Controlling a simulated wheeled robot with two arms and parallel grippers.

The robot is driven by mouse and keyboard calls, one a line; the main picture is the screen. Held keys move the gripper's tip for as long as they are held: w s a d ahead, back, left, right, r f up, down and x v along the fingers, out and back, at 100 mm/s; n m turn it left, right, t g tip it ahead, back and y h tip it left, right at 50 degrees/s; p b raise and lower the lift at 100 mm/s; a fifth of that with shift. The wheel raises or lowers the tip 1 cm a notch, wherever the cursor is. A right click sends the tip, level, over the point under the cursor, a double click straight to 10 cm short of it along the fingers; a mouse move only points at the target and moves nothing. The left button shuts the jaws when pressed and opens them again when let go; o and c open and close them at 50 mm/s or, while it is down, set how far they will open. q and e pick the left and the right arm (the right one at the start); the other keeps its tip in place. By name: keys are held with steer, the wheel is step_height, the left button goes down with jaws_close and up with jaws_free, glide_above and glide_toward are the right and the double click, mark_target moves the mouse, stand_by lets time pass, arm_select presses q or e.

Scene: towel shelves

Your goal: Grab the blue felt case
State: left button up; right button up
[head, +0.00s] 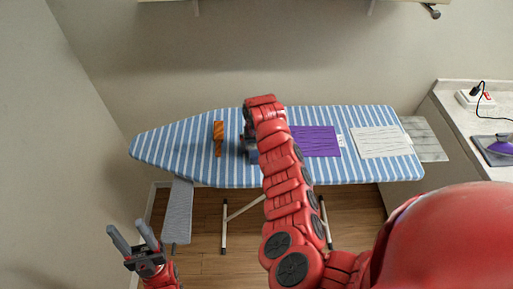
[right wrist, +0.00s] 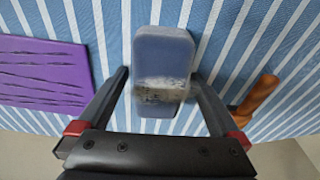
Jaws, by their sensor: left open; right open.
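The blue felt case (right wrist: 163,50) is a blue-grey oblong with rounded corners and a mottled grey-white band across its middle. It lies on the blue-and-white striped ironing board (head: 180,148). My right gripper (right wrist: 160,78) is open above it, with one finger on each side of the case in the right wrist view. Whether the fingers touch it, I cannot tell. In the head view my right arm hides most of the case and the gripper. My left gripper (head: 134,238) is open and empty at the lower left, away from the board.
An orange-brown patterned item (head: 218,138) lies left of the case. A purple cloth (head: 316,141) and a white cloth (head: 380,142) lie to its right. A counter at the far right holds a power strip (head: 474,99) and a purple iron (head: 500,148). The board's left end is clear.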

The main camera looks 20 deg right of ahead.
steer(key=c, duration=1.3)
steer(key=shift+r, duration=0.1)
steer(key=shift+c, duration=0.2)
